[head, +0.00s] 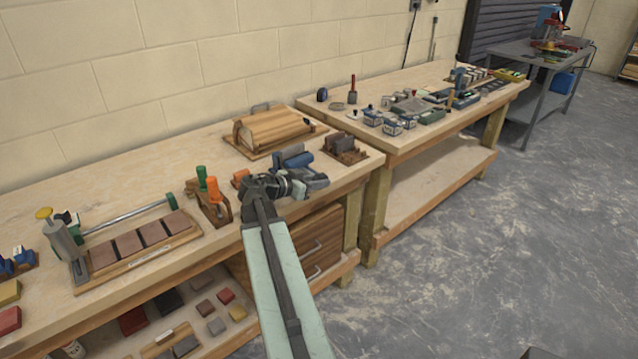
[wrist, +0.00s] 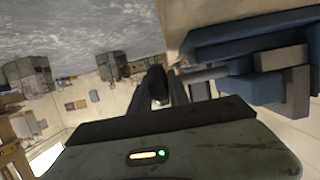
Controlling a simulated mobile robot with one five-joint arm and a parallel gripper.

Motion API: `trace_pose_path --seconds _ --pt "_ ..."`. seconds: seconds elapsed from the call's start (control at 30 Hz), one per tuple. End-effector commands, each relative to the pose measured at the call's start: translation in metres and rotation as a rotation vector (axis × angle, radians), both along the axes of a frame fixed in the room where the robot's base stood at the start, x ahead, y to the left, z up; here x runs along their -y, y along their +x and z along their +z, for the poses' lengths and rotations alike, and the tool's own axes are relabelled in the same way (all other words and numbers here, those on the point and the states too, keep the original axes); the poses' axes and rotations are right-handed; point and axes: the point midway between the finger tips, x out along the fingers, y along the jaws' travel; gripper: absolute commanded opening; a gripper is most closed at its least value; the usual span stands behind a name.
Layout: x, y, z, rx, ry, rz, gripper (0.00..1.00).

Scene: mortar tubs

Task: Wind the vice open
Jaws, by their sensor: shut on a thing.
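The blue vice (head: 294,158) sits at the front right edge of the near bench in the head view, partly hidden behind my gripper. In the wrist view its blue body and grey jaws (wrist: 240,60) fill the upper right, with a grey screw bar reaching left toward my fingers. My gripper (head: 293,187) is at the front of the vice, just beyond the bench edge. In the wrist view my gripper (wrist: 158,88) is shut on the dark end of the vice handle (wrist: 156,75). How wide the jaws stand is hard to tell.
A wooden bread-box-like case (head: 270,130) stands behind the vice, and a wooden block rack (head: 345,150) stands to its right. An orange-and-green-handled wooden tool (head: 208,200) is on the left. A second bench (head: 440,95) stands beyond; the floor at right is clear.

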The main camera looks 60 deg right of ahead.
Motion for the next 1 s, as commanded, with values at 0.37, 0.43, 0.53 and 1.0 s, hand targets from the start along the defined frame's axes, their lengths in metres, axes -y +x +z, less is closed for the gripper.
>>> trace_pose_path --seconds 0.37,0.43,0.53,1.0 --pt "0.001 0.002 0.001 -0.001 -0.003 0.006 0.43" --pt "0.001 0.002 0.001 -0.001 -0.003 0.006 0.43" --pt "-0.004 0.003 0.004 -0.001 -0.003 0.006 0.43" --pt "-0.069 0.024 0.026 0.000 -0.003 0.005 0.43"
